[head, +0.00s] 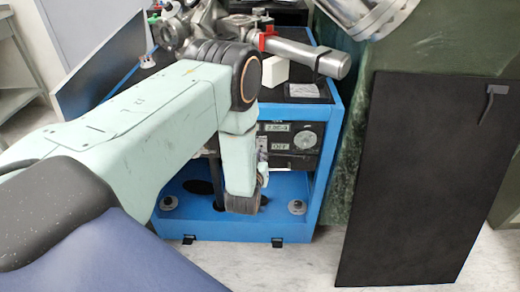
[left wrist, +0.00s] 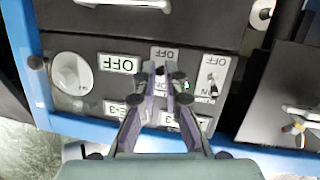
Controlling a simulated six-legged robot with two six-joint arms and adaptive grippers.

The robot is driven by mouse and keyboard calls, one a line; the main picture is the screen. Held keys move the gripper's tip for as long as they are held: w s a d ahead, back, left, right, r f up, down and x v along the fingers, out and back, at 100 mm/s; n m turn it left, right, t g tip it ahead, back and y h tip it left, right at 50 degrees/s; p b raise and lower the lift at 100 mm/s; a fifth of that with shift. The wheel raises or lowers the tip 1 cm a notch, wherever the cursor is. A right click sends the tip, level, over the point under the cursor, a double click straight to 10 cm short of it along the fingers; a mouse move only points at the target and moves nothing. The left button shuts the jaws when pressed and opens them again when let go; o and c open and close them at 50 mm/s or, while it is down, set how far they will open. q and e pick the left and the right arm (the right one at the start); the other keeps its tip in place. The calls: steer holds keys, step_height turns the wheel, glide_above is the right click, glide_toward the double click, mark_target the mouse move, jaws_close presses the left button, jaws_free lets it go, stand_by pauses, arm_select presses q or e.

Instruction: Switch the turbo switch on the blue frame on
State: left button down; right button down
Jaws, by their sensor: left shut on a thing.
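The blue frame (head: 326,150) holds a dark control panel with a dial, displays and an OFF readout (head: 280,147). In the left wrist view the panel appears upside down, with two switch plates. My left gripper (head: 263,168) is at the panel front; in the left wrist view its fingertips (left wrist: 158,72) are closed together over the middle switch plate (left wrist: 165,54), marked OFF at its top. They are shut on its small switch lever, which the fingers mostly hide. The right switch plate (left wrist: 212,82) has its own lever, apart from the fingers. I cannot read which plate says turbo.
Metal vacuum parts (head: 300,52) and a white block (head: 275,70) sit on top of the blue frame. A dark board (head: 405,180) leans at the right. In the left wrist view a round dial (left wrist: 72,74) and OFF display (left wrist: 118,64) are left of the fingers.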

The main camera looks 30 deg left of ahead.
arm_select(q)
step_height(320, 180, up, 2)
steer(key=g+h+p, duration=0.1)
steer(key=p, duration=0.1)
steer(key=g+h+p, duration=0.1)
steer(key=g+p, duration=0.1)
steer(key=p, duration=0.1)
steer(key=shift+w+a+n+g, duration=0.15)
steer(key=shift+n+g, duration=0.15)
steer(key=shift+w+a+r+g+h+p, duration=0.15)
steer(key=shift+g+h+p, duration=0.2)
steer(key=shift+g+p, duration=0.25)
steer(key=shift+w+d+r+g+h+p, duration=0.15)
steer(key=shift+g+h+p, duration=0.25)
steer(key=shift+g, duration=0.2)
steer(key=shift+a, duration=0.1)
steer(key=c, duration=1.4)
jaws_free()
steer(key=shift+c, duration=0.2)
steer(key=shift+s+r, duration=0.1)
steer(key=v, duration=1.2)
steer(key=shift+w+r, duration=0.1)
steer(key=shift+w, duration=0.15)
